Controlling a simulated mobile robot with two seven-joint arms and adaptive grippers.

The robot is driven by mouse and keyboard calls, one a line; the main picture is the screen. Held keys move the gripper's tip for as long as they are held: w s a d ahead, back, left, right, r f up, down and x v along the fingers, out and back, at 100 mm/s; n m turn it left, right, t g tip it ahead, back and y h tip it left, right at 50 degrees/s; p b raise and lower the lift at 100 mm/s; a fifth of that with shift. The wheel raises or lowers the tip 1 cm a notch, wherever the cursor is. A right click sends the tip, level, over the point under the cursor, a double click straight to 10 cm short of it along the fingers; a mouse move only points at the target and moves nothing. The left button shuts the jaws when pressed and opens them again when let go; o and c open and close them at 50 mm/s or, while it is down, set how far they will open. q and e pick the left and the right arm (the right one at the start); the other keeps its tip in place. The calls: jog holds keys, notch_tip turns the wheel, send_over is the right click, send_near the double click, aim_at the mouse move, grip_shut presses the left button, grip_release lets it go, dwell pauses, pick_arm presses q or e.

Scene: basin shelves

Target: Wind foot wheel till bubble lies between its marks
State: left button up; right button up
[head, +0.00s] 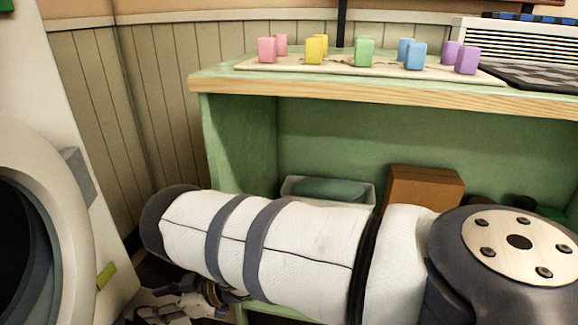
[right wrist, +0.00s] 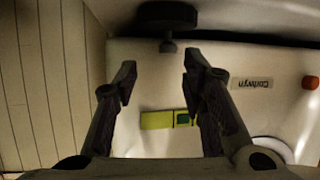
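The white machine (head: 60,230) stands at the left in the head view, its round dark door partly cut off. A yellow-green level (head: 107,275) is on its front. In the right wrist view the level (right wrist: 158,120) has a small dark window with green in it; bubble and marks are too small to make out. A dark round foot wheel (right wrist: 167,14) with a short stem shows at the top there. My right gripper (head: 165,304) is low beside the machine. In the wrist view its fingers (right wrist: 158,75) are open and empty, short of the wheel. My left gripper is out of view.
A green shelf unit (head: 235,135) stands right of the machine, with coloured blocks on a board (head: 330,66) on top and a brown box (head: 424,187) and a pale tub (head: 330,190) inside. Panelled wall (right wrist: 50,80) is close at the wrist view's left.

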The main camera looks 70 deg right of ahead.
pick_arm(q)
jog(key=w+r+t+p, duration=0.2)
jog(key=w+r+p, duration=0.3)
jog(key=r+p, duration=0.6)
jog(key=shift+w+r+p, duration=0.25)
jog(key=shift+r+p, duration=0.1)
jog(key=shift+p, duration=0.9)
pick_arm(e)
jog(key=s+r+m+g+h, duration=0.1)
jog(key=s+g, duration=0.3)
jog(key=s, duration=1.2)
jog(key=s+r+m+g+h, duration=0.1)
jog(key=s+m+g+h, duration=0.2)
jog(key=s, duration=1.3)
jog(key=shift+a+r+g+h, duration=0.4)
jog(key=shift+g+h, duration=0.2)
jog(key=shift+g, duration=0.5)
